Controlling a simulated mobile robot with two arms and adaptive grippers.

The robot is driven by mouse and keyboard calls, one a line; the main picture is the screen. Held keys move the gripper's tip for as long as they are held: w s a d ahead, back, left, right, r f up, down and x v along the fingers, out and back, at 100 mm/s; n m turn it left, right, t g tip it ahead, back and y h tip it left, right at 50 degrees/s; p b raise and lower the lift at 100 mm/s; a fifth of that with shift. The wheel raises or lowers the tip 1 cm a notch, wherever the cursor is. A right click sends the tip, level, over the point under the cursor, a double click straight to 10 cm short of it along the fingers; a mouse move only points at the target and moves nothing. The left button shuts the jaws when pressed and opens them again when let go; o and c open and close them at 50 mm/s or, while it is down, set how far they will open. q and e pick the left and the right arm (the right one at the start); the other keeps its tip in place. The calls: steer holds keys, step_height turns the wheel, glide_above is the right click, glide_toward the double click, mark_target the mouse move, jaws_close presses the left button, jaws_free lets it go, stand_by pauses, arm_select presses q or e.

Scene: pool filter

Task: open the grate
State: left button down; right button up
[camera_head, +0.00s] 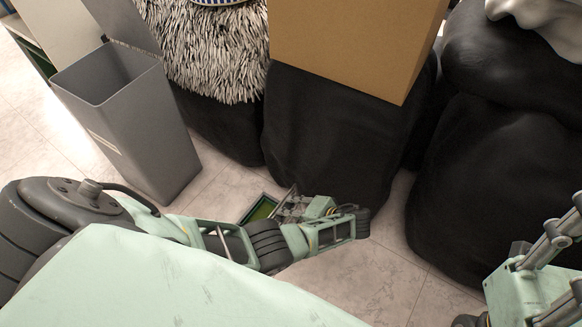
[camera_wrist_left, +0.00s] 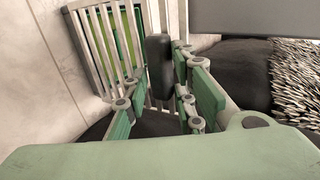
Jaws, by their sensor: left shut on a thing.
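The white slatted grate (camera_wrist_left: 105,45) shows at the top of the left wrist view, with green behind its bars. In the head view the grate (camera_head: 289,203) is small and partly covered by my left gripper. A green-edged floor opening (camera_head: 261,209) shows beside it; the grate looks tilted up from it. My left gripper (camera_head: 284,212) is shut on the grate. In the left wrist view its fingers (camera_wrist_left: 160,88) close near the grate's right side, around a dark upright piece (camera_wrist_left: 159,65). My right gripper (camera_head: 528,292) is partly in view at the lower right, away from the grate.
A grey bin (camera_head: 125,120) stands at the left. A cardboard box (camera_head: 355,40) rests on a black bag (camera_head: 325,135) just behind the grate. More black bags (camera_head: 490,180) fill the right, and a shaggy striped thing (camera_head: 210,50) stands behind. Pale tiled floor (camera_head: 350,280) is clear in front.

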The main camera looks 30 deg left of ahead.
arm_select(q)
steer(key=shift+s+d+f, duration=0.25)
steer(key=shift+d+f, duration=0.25)
steer(key=shift+f, duration=0.2)
steer(key=c, duration=1.9)
jaws_free()
steer(key=shift+o, duration=0.2)
steer(key=shift+f+h, duration=0.15)
steer(key=shift+h, duration=0.15)
steer(key=shift+w+a, duration=0.1)
step_height(320, 180, up, 11)
steer(key=shift+w+a, duration=0.15)
steer(key=shift+f, duration=0.15)
